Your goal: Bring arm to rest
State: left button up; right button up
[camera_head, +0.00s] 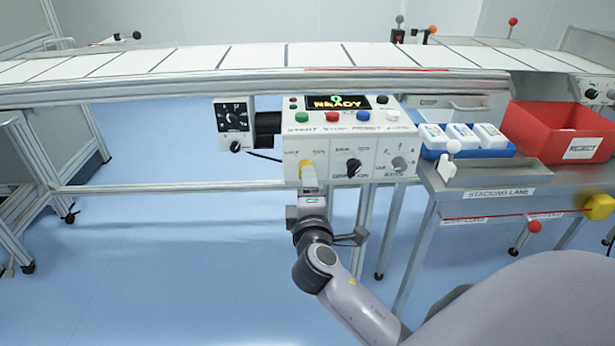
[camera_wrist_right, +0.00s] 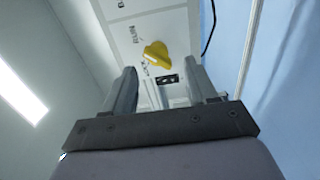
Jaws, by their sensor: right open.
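My right arm reaches up from the lower right of the head view to the front of the white control box (camera_head: 378,142). My right gripper (camera_head: 309,176) is in front of the yellow selector knob (camera_head: 306,167) at the box's lower left and partly covers it. In the right wrist view the two fingers of the gripper (camera_wrist_right: 160,78) stand apart with nothing between them. The yellow knob (camera_wrist_right: 154,53) shows just beyond the fingertips; whether they touch it is unclear. My left gripper shows in neither view.
Open blue floor lies left.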

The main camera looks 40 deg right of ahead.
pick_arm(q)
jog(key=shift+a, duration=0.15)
pick_arm(e)
jog(key=shift+v, duration=0.95)
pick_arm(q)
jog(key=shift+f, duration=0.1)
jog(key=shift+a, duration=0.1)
pick_arm(e)
jog(key=s+a+f+m+g+y, duration=0.2)
jog(key=s+a+f+m+y, duration=0.3)
jog(key=s+f, duration=0.4)
jog(key=s+a+f+m+g+y, duration=0.2)
jog(key=s+a+f+m+y, duration=0.1)
jog(key=s+a+f+y, duration=0.5)
pick_arm(q)
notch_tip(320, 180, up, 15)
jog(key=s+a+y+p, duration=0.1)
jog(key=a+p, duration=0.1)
jog(key=p, duration=1.8)
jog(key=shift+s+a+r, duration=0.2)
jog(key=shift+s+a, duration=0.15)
pick_arm(e)
notch_tip(320, 180, up, 14)
jog(key=s+d+m+g+h, duration=0.1)
jog(key=s+d, duration=0.1)
jog(key=s, duration=0.1)
jog(key=shift+d+h, duration=0.2)
jog(key=shift+h, duration=0.1)
